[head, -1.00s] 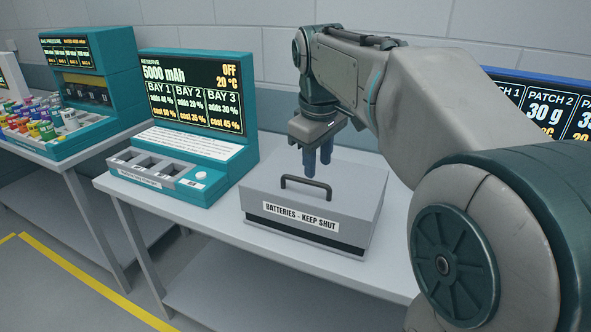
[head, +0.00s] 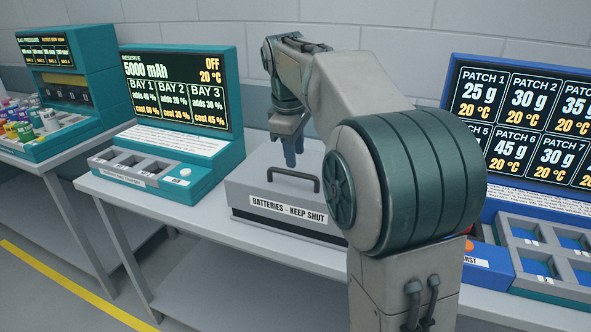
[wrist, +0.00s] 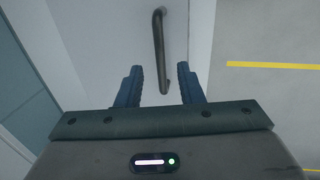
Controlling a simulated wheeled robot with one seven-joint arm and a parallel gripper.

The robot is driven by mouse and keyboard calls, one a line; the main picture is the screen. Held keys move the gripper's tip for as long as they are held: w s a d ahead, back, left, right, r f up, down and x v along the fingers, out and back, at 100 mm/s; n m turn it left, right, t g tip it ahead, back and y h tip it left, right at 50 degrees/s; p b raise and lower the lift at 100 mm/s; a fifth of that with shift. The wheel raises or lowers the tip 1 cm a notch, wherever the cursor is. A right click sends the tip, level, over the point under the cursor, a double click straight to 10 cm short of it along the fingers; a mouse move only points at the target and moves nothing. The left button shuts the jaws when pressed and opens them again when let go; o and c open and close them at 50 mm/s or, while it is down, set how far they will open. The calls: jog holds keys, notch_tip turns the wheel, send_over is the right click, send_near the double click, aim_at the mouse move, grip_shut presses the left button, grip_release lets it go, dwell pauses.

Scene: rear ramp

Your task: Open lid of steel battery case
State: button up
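The steel battery case (head: 245,198) is a grey box on the table, labelled "BATTERIES - KEEP SHUT". Its lid is down, with a dark bar handle (head: 293,176) on top. The handle also shows in the wrist view (wrist: 159,45), running away from just beyond the fingertips. My gripper (head: 291,160) points down above the lid, behind the handle in the head view. In the wrist view my gripper (wrist: 158,75) has its two blue fingers apart, with nothing between them. The near end of the handle lines up with the gap. My arm hides the case's right part in the head view.
A teal reserve console (head: 180,110) with bays stands left of the case. A blue patch console (head: 530,215) stands to the right, partly behind my arm. Another teal station (head: 68,95) with coloured items is at far left. A wall closes the back.

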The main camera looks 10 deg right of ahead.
aim_at(296, 173)
jog(key=f, duration=0.4)
jog(key=shift+w+d+f, duration=0.25)
jog(key=shift+w+f, duration=0.15)
grip_shut()
jog(key=shift+r, duration=0.15)
